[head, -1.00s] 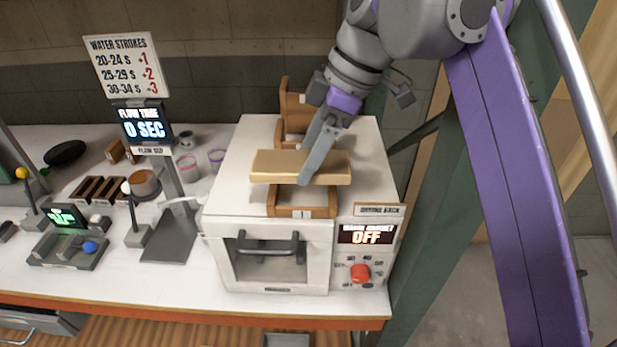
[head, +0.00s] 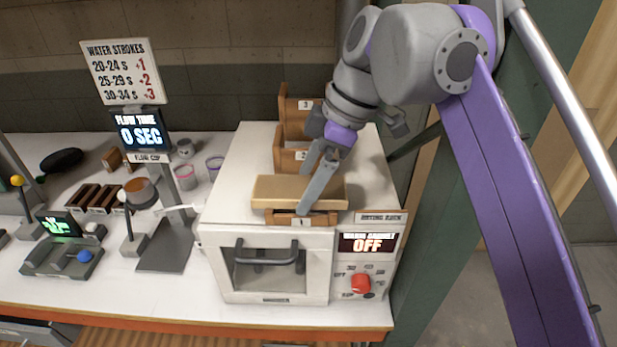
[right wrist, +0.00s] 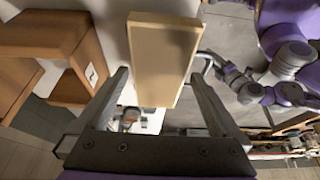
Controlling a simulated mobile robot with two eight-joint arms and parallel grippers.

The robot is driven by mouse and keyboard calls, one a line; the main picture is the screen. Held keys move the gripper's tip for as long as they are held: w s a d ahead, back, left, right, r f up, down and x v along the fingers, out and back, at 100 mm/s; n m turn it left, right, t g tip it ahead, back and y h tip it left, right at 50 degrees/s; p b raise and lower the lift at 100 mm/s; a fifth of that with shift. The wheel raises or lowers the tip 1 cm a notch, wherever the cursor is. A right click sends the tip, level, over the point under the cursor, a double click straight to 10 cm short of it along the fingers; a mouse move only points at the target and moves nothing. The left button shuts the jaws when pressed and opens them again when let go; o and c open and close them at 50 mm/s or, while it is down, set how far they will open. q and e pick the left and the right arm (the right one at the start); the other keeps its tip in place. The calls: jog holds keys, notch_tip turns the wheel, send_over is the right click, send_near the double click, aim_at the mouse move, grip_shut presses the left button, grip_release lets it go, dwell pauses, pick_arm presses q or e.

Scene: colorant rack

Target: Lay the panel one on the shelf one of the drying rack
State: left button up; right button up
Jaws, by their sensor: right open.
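Panel one, a flat tan board (head: 275,191), lies level over the lowest step of the wooden drying rack, at the shelf marked 1 (head: 285,219). My right gripper (head: 304,192) is open at the panel's right part, with one finger in front and one behind. In the right wrist view the panel (right wrist: 162,55) stretches away between and beyond the two open fingers, with gaps beside it. The panel hides most of shelf one. My left gripper is out of the head view; one of my arms shows small at the right of the wrist view, its jaws unclear.
Shelves 2 (head: 291,160) and 3 (head: 296,120) rise behind the panel. The rack stands on a white oven-like box (head: 225,190) with a red knob (head: 360,284) and an OFF display. A flow cup stand (head: 167,245) is to the left.

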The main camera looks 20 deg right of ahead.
jog(key=p+v, duration=0.2)
jog(key=v, duration=0.5)
jog(key=shift+d+r, duration=0.15)
jog(key=shift+r, duration=0.25)
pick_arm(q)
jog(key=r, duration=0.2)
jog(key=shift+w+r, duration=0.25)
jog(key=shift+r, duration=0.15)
